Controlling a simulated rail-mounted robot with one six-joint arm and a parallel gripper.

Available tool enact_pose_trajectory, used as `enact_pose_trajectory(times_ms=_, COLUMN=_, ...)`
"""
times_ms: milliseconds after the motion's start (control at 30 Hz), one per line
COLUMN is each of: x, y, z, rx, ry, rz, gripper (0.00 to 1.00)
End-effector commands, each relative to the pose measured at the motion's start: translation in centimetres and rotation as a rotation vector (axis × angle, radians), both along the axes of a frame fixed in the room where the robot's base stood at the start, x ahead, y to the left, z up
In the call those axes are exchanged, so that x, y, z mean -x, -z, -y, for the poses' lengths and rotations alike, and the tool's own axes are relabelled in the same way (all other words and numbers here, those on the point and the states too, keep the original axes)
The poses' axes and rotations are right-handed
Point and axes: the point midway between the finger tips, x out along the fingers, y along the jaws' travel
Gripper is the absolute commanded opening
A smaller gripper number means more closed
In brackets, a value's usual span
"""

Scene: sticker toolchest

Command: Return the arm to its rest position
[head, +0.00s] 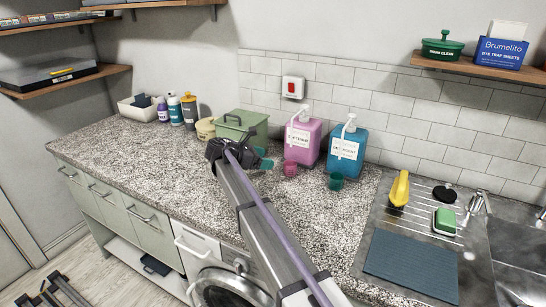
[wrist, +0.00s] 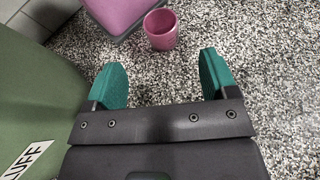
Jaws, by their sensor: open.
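My gripper (wrist: 160,80) shows in the wrist view with its two green fingers spread apart and nothing between them. In the head view my arm reaches out over the speckled counter (head: 130,150), and my gripper (head: 262,158) is close to the green lidded box (head: 245,122). That box also fills the left side of the wrist view (wrist: 35,95). A pink cup (wrist: 161,30) stands ahead of the fingers, apart from them, below the pink pump bottle (wrist: 115,12).
The pink bottle (head: 303,141) and blue bottle (head: 345,152) stand by the tiled wall. A teal cup (head: 336,181) stands before the blue one. Small bottles (head: 189,110) and a white bin (head: 137,108) are at the left. A sink (head: 510,230) is at the right.

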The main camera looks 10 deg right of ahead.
Motion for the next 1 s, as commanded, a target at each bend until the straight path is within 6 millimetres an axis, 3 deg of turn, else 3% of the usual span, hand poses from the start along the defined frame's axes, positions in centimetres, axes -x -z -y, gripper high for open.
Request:
enact_pose_trajectory(times_ms=267, x=0.4, y=-0.2, z=0.3, rx=-0.01, ry=0.007, rz=0.006, gripper=0.79)
enact_pose_trajectory(times_ms=367, x=3.3, y=-1.3, z=2.6, rx=-0.102, ry=0.068, rz=0.069, gripper=0.79)
enact_pose_trajectory(times_ms=467, x=9.9, y=-3.1, z=6.7, rx=-0.315, ry=0.236, rz=0.214, gripper=0.79)
enact_pose_trajectory(times_ms=600, x=23.1, y=-6.3, z=11.3, rx=-0.7, ry=0.683, rz=0.497, gripper=0.79)
enact_pose_trajectory(times_ms=733, x=33.5, y=-9.2, z=11.9, rx=-0.949, ry=1.169, rz=0.698, gripper=0.79)
enact_pose_trajectory(times_ms=833, x=38.1, y=-10.5, z=11.3, rx=-1.038, ry=1.444, rz=0.776, gripper=0.79)
enact_pose_trajectory(times_ms=900, x=39.5, y=-10.8, z=10.9, rx=-1.063, ry=1.555, rz=0.8, gripper=0.79)
enact_pose_trajectory(times_ms=1000, x=39.9, y=-10.6, z=10.6, rx=-1.074, ry=1.612, rz=0.812, gripper=0.79)
